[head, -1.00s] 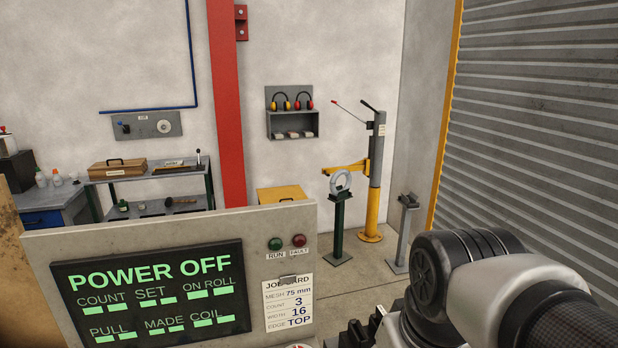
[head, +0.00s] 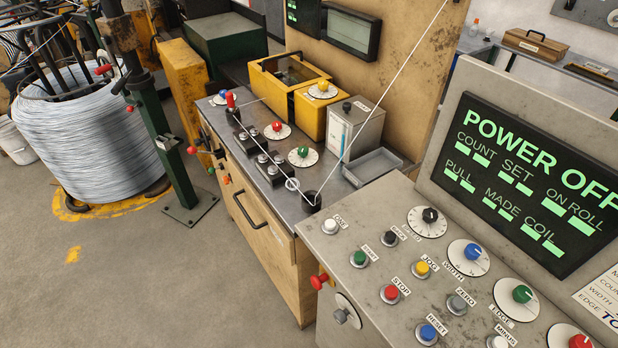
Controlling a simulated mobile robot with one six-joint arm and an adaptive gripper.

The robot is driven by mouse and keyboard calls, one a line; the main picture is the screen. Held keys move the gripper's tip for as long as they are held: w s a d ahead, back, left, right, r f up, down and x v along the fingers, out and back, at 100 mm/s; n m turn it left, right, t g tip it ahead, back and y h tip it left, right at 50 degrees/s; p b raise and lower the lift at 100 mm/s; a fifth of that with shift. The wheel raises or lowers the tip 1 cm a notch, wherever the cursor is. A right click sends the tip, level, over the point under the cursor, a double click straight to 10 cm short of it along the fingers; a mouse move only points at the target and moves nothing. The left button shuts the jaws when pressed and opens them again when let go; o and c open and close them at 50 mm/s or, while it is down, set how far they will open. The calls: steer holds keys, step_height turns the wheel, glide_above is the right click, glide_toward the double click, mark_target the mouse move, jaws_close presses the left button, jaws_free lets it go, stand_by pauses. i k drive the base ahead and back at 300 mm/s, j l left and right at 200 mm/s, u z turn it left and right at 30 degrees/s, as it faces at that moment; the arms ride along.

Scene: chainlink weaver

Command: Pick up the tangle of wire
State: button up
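I cannot make out a separate tangle of wire in the head view. A large coil of grey wire (head: 85,130) stands on the floor at the left, wound in neat turns around a dark frame. A thin wire (head: 375,92) runs down from the top right to a small dark cup-like fitting (head: 312,199) on the machine bench. Another thin strand crosses the bench top to the same place. My gripper is not in view.
The machine bench (head: 270,215) carries dials, rollers, a yellow box (head: 290,78) and a grey tray (head: 371,167). A control desk (head: 350,208) with buttons and a "POWER OFF" screen (head: 535,185) fills the right. A green post (head: 160,130) stands by the coil. Floor at lower left is clear.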

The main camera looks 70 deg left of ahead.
mark_target(295, 188)
steer(key=u, duration=2.6)
steer(key=i+j, duration=0.1)
steer(key=j, duration=0.25)
steer(key=i+j+z, duration=0.1)
steer(key=j, duration=0.3)
steer(key=i+j, duration=0.1)
steer(key=j, duration=0.25)
steer(key=i+j+z, duration=0.1)
steer(key=j, duration=0.25)
steer(key=i+l+z, duration=0.2)
steer(key=i, duration=1.15)
steer(key=j, duration=0.05)
